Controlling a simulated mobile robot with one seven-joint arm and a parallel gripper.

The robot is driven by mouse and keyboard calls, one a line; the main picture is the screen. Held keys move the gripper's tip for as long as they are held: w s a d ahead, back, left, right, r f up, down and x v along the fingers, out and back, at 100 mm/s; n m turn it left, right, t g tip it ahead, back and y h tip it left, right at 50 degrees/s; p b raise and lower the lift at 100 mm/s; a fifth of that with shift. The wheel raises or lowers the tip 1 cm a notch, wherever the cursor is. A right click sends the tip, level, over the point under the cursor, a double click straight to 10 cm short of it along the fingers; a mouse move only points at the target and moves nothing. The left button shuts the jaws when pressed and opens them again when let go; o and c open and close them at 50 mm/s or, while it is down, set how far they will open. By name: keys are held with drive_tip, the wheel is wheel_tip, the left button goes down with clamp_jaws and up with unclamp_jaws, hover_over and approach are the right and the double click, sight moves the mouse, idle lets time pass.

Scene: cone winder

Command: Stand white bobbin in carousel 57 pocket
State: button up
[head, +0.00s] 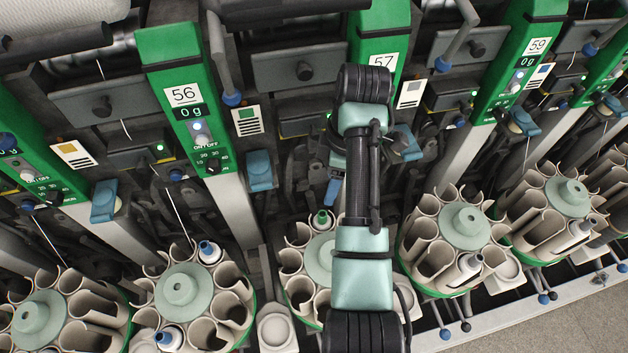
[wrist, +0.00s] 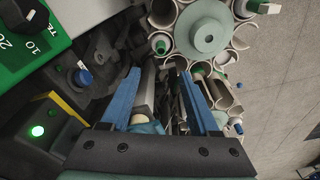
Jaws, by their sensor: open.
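Several white bobbins with coloured tips are in view. In the head view, a blue-tipped one (head: 209,252) and a green-tipped one (head: 322,220) stand in carousel pockets, and a dark-tipped one (head: 470,264) is at the carousel further right. I cannot tell which bobbin is meant. The middle carousel (head: 318,258), near the partly covered 57 panel (head: 382,62), is partly hidden by my arm. My gripper (wrist: 160,73) is open in the wrist view, its blue fingers apart. A pale bar with a cream end (wrist: 140,119) shows between them; I cannot tell whether it is a bobbin.
Panels 56 (head: 185,95) and 59 (head: 538,46) stand either side. Levers, blue knobs and dark housings crowd around my gripper. Another carousel (head: 180,288) stands to the left. Open grey floor (head: 560,320) lies at the lower right.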

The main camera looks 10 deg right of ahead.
sight(323, 214)
drive_tip(key=f, duration=0.4)
drive_tip(key=a+f, duration=0.1)
drive_tip(key=f, duration=0.7)
drive_tip(key=shift+w+a+f+p, duration=0.15)
drive_tip(key=shift+f+p, duration=0.1)
drive_tip(key=shift+p, duration=0.1)
clamp_jaws()
drive_tip(key=shift+r, duration=0.15)
drive_tip(key=shift+r+p, duration=0.5)
drive_tip(key=shift+p, duration=0.1)
drive_tip(key=shift+r, duration=0.1)
